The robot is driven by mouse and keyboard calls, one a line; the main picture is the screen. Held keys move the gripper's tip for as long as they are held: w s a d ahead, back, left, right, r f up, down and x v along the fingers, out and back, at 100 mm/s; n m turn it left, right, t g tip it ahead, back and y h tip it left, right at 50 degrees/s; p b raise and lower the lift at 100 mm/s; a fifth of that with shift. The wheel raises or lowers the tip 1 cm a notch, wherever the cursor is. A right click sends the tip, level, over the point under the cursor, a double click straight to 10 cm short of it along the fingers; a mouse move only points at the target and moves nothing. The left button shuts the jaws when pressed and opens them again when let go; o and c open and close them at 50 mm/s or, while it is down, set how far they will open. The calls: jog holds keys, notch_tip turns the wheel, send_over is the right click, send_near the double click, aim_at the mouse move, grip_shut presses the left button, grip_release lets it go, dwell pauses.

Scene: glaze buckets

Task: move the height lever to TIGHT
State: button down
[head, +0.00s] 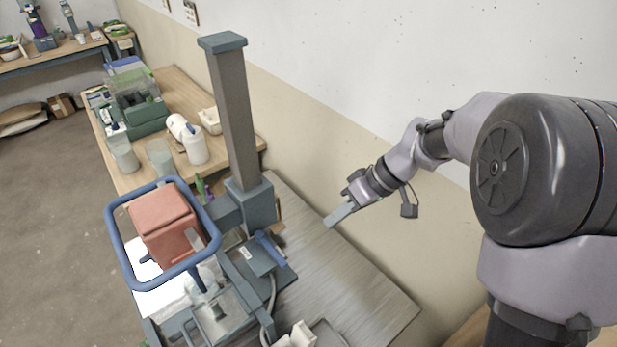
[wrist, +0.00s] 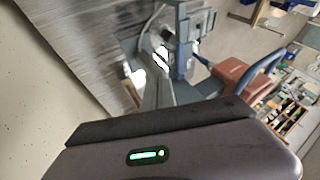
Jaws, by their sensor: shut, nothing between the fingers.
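The machine (head: 236,125) has a tall grey column with a teal cap, standing on a grey workbench. A blue lever-like handle (head: 268,247) lies at the column's foot, beside a grey plate with a small label; I cannot read any TIGHT mark. I cannot tell for certain that this handle is the height lever. My gripper (head: 340,214) is shut and empty, in the air to the right of the column, apart from the machine and the handle. In the wrist view, parts of the machine (wrist: 183,45) show beyond my gripper, partly hidden by it.
A blue ring frame (head: 122,258) around a reddish block (head: 163,222) juts left from the column. White containers (head: 195,145) and a green machine (head: 140,105) stand on a wooden table behind. The workbench's right side (head: 365,290) is bare, with the wall close beyond.

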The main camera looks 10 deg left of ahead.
aim_at(271, 250)
jog(key=shift+w+a+f+n, duration=0.25)
jog(key=shift+f, duration=0.15)
jog(key=shift+w+a+f+n, duration=0.2)
jog(key=shift+a+f+n, duration=0.05)
jog(key=shift+f, duration=0.15)
jog(key=s+a+f+b, duration=0.3)
jog(key=s+a+f, duration=0.1)
jog(key=a+f, duration=0.4)
jog(key=shift+a, duration=0.2)
jog(key=shift+s, duration=0.15)
